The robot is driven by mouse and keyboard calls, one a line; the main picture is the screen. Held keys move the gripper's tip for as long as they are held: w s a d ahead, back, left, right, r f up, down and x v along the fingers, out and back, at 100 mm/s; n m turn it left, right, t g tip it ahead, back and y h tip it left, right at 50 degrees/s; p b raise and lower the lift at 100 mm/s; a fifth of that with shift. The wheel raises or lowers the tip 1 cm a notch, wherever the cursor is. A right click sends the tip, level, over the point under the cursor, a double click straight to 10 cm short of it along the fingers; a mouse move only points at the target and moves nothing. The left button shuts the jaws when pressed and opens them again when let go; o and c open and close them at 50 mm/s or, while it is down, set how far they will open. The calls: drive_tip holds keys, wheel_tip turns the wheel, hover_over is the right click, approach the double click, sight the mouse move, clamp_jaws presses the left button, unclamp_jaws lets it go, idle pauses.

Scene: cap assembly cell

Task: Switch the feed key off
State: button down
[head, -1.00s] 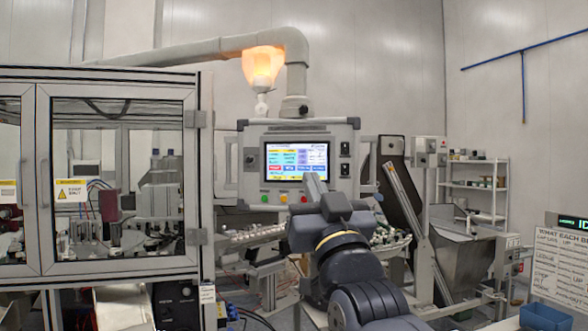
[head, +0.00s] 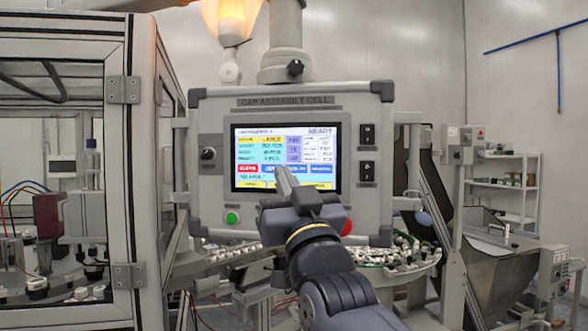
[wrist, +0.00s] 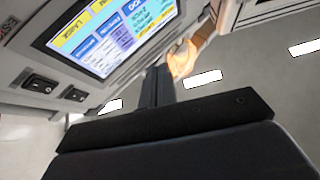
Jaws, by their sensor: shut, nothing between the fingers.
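The control panel (head: 290,108) faces me, headed "CAP ASSEMBLY CELL", with a lit screen (head: 287,156) reading READY. A round black switch (head: 208,154) sits left of the screen. The small labels are too blurred to tell which is the feed key. My gripper (head: 284,178) is shut and empty, in front of the screen's lower middle. It also shows in the wrist view (wrist: 158,82).
A green button (head: 232,217) and a partly hidden red button (head: 346,227) sit below the screen. A glass-doored machine (head: 130,150) stands at left. A parts tray (head: 400,262) lies beneath the panel, and a metal hopper (head: 500,270) stands at right.

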sight(296, 169)
drive_tip(key=shift+s, duration=0.15)
idle(0.3)
drive_tip(key=w+d+p, duration=0.1)
drive_tip(key=w+p, duration=0.2)
drive_tip(key=w, duration=0.5)
drive_tip(key=shift+w+d+p, duration=0.35)
drive_tip(key=shift+p, duration=0.05)
idle(1.7)
drive_tip(key=shift+w, duration=0.45)
